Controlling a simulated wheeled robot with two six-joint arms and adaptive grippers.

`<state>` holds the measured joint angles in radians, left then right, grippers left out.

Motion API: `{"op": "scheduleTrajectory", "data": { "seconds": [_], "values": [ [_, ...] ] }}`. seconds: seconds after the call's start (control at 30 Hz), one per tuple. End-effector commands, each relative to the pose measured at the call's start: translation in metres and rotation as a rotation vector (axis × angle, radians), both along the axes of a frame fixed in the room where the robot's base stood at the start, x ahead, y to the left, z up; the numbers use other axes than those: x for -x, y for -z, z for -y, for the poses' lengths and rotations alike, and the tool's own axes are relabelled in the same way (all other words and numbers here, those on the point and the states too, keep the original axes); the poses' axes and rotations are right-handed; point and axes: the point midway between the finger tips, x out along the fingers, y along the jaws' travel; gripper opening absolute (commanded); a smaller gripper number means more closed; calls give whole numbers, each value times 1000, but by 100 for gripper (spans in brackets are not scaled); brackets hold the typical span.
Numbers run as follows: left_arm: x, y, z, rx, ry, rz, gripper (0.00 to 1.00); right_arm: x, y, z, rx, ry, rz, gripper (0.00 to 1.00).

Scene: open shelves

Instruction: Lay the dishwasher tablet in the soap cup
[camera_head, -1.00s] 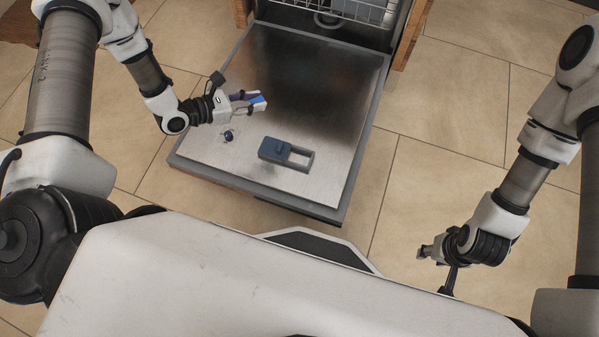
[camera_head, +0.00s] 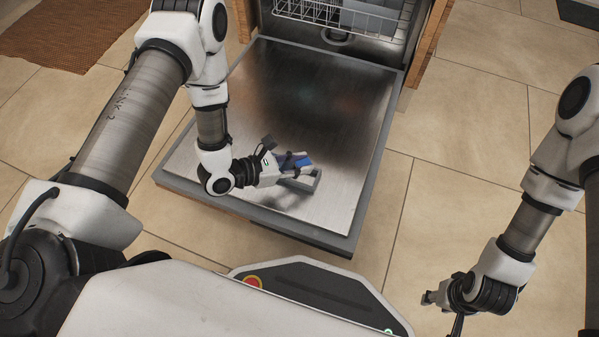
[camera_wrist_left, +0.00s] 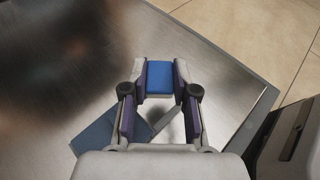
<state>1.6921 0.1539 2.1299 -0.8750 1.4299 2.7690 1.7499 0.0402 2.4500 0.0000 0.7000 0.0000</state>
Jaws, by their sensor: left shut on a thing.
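The dishwasher tablet (camera_head: 304,161), blue on top with a paler side, is between the fingertips of my left gripper (camera_head: 297,162). In the left wrist view the fingers close on the tablet (camera_wrist_left: 159,76) from both sides. The soap cup (camera_head: 313,182) is a grey-rimmed recess in the dishwasher door, just below the gripper in the head view and partly hidden by it. Its blue-grey sliding lid (camera_wrist_left: 96,136) shows to the left in the wrist view. The tablet appears above the cup; the exact height is unclear. My right gripper (camera_head: 430,298) is far off at the right, its jaws too small to judge.
The open dishwasher door (camera_head: 300,95) lies flat, its metal surface mostly clear, with a raised grey edge. A wire rack (camera_head: 340,15) is at the back. Tiled floor (camera_head: 450,120) surrounds the door.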

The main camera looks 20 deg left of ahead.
Motion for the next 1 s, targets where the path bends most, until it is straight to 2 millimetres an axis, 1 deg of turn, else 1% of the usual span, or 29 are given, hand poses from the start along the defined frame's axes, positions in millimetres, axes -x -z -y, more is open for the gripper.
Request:
{"op": "scheduleTrajectory", "data": {
  "seconds": [0.03, 0.1, 0.17, 0.4, 0.8, 0.9, 0.93, 0.97, 1.0],
  "values": [
    [0, 12, 1, 0, 0, -1, 10, 0, 9, 0, 0, 0, 0, 40],
    [0, 26, 0, 0, -1, -1, 10, 0, 20, 0, 0, 0, 0, 40],
    [0, 35, 0, 0, -1, 0, 10, 0, 26, 0, 0, 0, 0, 40],
    [0, 32, 0, 0, -1, 0, 10, 0, 22, 0, 0, 1, 1, 40],
    [0, 45, 0, 1, 0, -1, 10, -1, 30, 0, 0, 3, 2, 40],
    [0, 44, 0, 0, -1, 0, 10, -1, 29, 0, 0, 3, 2, 40],
    [0, 44, 0, 0, -1, 0, 35, -1, 29, 0, 0, 3, 2, 40],
    [0, 44, 0, 0, -1, 0, 46, -1, 29, 0, 0, 3, 2, 40],
    [0, 44, 0, 0, -1, 0, 53, -1, 29, 0, 0, 3, 2, 40]
  ]
}}
